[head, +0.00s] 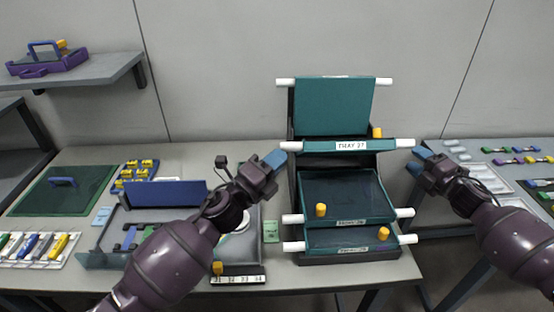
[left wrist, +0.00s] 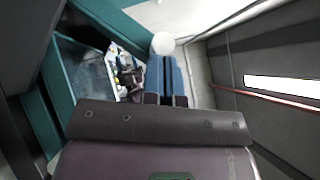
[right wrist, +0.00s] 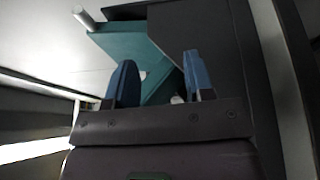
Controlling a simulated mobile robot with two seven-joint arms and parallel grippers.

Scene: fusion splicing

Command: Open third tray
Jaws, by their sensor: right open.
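A dark rack (head: 290,185) carries teal trays with white side handles. The top panel (head: 334,105) stands raised at the back. Below it is a labelled tray (head: 320,147) whose number I cannot read surely. My left gripper (head: 275,158) is at this tray's left handle (head: 291,146). In the left wrist view its blue fingers (left wrist: 165,75) are close together, with the white handle end (left wrist: 163,43) at their tips; I cannot tell whether they grip it. My right gripper (head: 422,153) is open beside the right handle (head: 405,143). The right wrist view shows its fingers (right wrist: 158,82) apart.
Two lower trays (head: 345,197) (head: 350,238) jut forward below, with orange cylinders (head: 320,210) (head: 383,233) on them. A right table (head: 450,160) holds coloured parts. A left shelf (head: 95,70) carries a purple case.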

